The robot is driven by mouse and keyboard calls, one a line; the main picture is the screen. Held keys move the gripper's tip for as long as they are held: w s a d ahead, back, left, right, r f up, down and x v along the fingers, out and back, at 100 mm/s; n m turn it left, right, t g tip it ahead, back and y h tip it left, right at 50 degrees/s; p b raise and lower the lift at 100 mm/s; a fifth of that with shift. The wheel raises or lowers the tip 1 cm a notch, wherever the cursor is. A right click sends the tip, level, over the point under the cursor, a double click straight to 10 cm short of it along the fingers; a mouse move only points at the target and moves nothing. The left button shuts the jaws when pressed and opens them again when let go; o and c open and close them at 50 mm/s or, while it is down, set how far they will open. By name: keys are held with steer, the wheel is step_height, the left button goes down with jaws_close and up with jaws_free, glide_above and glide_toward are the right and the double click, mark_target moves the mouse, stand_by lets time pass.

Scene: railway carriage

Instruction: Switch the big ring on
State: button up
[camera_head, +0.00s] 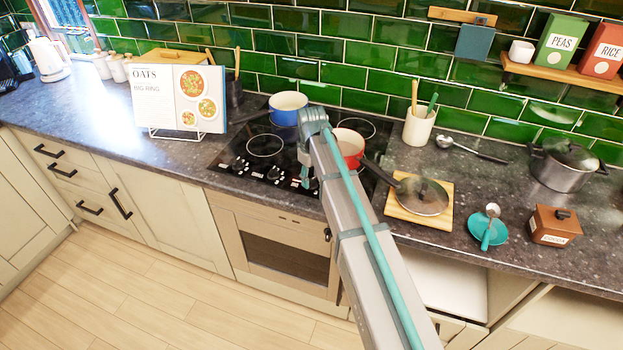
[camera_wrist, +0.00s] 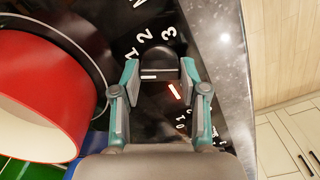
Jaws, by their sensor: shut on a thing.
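My gripper (camera_wrist: 160,75) has its two teal fingers closed on the sides of a black control knob (camera_wrist: 158,62) on the hob's front panel. White numerals such as 2 and 3 show around the knob, with a white line on its edge and a red mark (camera_wrist: 174,91) beside it. The hob (camera_head: 228,160) is black glass with several knobs along its front, partly hidden by my arm. A bare ring (camera_head: 265,145) shows at front left. A red pot (camera_head: 349,147) stands at the right, and fills the left of the wrist view (camera_wrist: 50,90).
A blue pot (camera_head: 288,107) stands on the back of the hob. A recipe book (camera_head: 180,98) reading "OATS" and "BIG RING" stands left. The left worktop is mostly clear.

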steer(key=m, duration=0.5)
steer(key=shift+m+b, duration=0.3)
steer(key=shift+b, duration=0.05)
steer(key=m, duration=1)
steer(key=shift+w+m+b, duration=0.1)
steer(key=shift+m+b, duration=0.3)
steer(key=m, duration=0.5)
steer(key=o, duration=1.1)
steer(key=shift+o, duration=0.2)
steer(key=shift+r, duration=0.1)
